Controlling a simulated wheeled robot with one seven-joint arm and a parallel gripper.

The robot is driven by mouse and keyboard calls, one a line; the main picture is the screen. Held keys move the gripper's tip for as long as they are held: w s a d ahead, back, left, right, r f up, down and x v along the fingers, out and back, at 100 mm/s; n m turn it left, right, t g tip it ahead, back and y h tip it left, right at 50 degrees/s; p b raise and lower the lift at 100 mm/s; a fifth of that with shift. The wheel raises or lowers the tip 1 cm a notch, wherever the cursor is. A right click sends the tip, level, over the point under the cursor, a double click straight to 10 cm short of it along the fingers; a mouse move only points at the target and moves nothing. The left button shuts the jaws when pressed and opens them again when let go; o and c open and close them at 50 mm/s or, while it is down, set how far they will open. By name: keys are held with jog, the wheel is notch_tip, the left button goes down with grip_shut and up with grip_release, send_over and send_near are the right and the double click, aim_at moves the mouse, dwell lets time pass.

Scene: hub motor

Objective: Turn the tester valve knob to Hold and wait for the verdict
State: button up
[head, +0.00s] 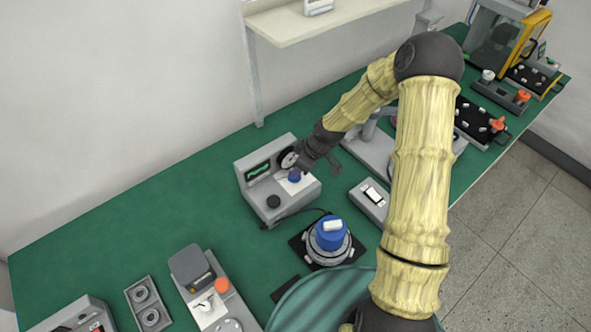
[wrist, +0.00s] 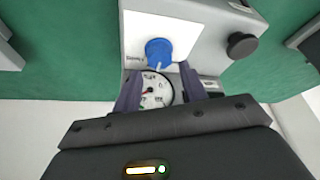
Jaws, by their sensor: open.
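The tester (head: 272,199) is a grey box on the green bench, with a dark screen showing a green trace, a round gauge and a black knob. Its blue valve knob (head: 294,175) sits on a white plate; it also shows in the wrist view (wrist: 159,52) with a pale pointer toward its lower side. The plate's lettering is too small to read. My gripper (wrist: 157,80) is open, its two dark fingers either side of the gauge (wrist: 153,90) in the picture, their tips near the blue knob. I cannot tell whether they touch it.
A blue-topped round hub motor (head: 330,236) stands on a dark pad in front of the tester, with a black cable between them. A grey switch box (head: 370,198) is to the right. A fixture with an orange knob (head: 221,286) is at front left. The bench's left part is clear.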

jog(key=shift+x, duration=2.1)
jog(key=c, duration=0.7)
jog(key=shift+m, duration=0.3)
jog(key=m+b, duration=0.1)
jog(key=m, duration=0.1)
jog(key=m+t+h+b, duration=0.1)
jog(key=m+b, duration=0.1)
jog(key=shift+a+f+t, duration=0.1)
jog(key=shift+t, duration=0.2)
jog(key=m+h+b, duration=0.1)
jog(key=m, duration=0.1)
jog(key=shift+m, duration=0.4)
jog(key=shift+m+t+h+b, duration=0.4)
jog(key=shift+m+h, duration=0.1)
jog(key=shift+m, duration=0.7)
